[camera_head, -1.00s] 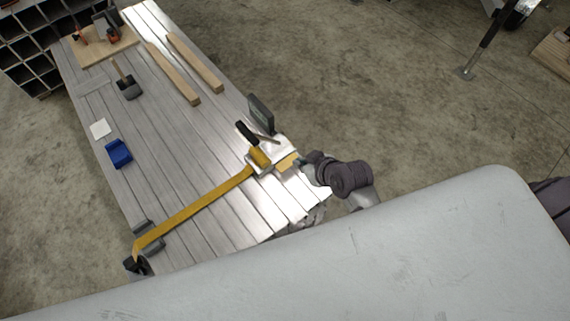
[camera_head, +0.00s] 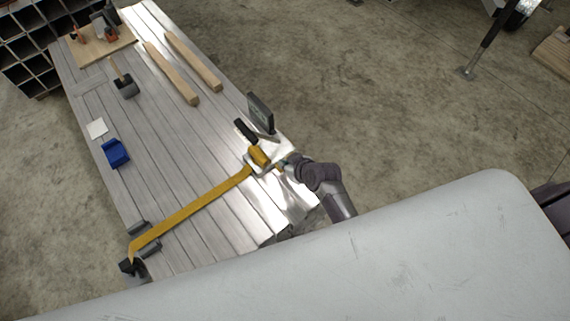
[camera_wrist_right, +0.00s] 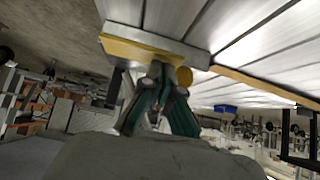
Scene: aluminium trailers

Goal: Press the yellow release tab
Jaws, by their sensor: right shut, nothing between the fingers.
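A yellow strap (camera_head: 190,211) runs across the metal deck (camera_head: 175,130) to a ratchet buckle (camera_head: 260,163) near the right edge. A yellow roll of webbing (camera_head: 259,155) and a black handle (camera_head: 245,129) sit at the buckle. My right gripper (camera_head: 285,162) is shut and empty beside the buckle, partly hiding its right end. In the right wrist view the shut fingers (camera_wrist_right: 160,72) point at the deck edge, close to a rounded yellow piece (camera_wrist_right: 184,76). I cannot tell whether they touch it, or which yellow part is the release tab. My left gripper is not in view.
A dark upright plate (camera_head: 261,112) stands just behind the buckle. Two wooden bars (camera_head: 173,73), a mallet (camera_head: 123,84), a blue block (camera_head: 116,153) and a white card (camera_head: 97,128) lie farther off on the deck.

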